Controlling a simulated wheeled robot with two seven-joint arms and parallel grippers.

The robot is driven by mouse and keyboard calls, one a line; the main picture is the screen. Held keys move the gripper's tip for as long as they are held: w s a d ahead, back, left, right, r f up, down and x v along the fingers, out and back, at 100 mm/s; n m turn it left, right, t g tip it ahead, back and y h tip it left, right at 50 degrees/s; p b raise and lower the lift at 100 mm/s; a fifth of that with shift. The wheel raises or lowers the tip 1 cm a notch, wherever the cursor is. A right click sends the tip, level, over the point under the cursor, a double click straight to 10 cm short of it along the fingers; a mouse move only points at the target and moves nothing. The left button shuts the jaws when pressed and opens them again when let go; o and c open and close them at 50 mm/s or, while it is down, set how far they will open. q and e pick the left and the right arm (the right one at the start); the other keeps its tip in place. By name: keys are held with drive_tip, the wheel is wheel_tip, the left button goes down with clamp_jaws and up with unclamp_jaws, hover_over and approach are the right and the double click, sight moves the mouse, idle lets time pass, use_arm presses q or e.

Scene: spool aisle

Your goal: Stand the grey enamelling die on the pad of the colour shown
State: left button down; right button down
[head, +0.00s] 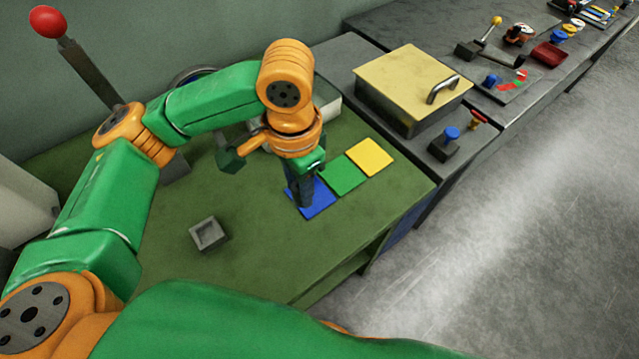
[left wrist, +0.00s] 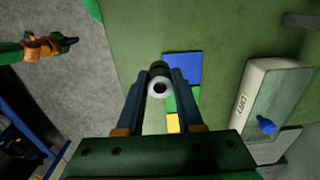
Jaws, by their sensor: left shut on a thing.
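My left gripper (head: 305,196) points down over the blue pad (head: 322,200) in the head view. In the left wrist view its fingers (left wrist: 160,88) are shut on a small dark grey round piece with a pale ring end (left wrist: 158,86), seemingly the grey die. In the head view the fingers mostly hide it, and I cannot tell whether it touches the pad. The green pad (head: 345,175) and yellow pad (head: 370,157) lie in a row beyond the blue one. My right gripper seems to show small in the left wrist view (left wrist: 68,42); its jaws are unclear.
A grey square block with a recess (head: 209,234) sits on the green bench (head: 260,260). A pale box (left wrist: 260,105) with a blue knob (left wrist: 266,124) stands beside the pads. A yellow-lidded box (head: 410,80) and a blue-knobbed piece (head: 451,134) stand on the right.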

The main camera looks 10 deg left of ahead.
use_arm(q)
drive_tip(key=w+f, duration=0.6)
drive_tip(key=shift+w+a+f, duration=0.25)
drive_tip(key=shift+w, duration=0.15)
wheel_tip(320, 180, down, 3)
drive_tip(key=shift+a+r+p, duration=0.1)
drive_tip(key=shift+p, duration=0.2)
drive_tip(key=shift+f, duration=0.25)
drive_tip(key=shift+f, duration=0.1)
drive_tip(key=c, duration=0.5)
unclamp_jaws()
drive_tip(key=shift+c, duration=0.2)
wheel_tip(320, 180, up, 12)
drive_tip(key=shift+b, duration=0.3)
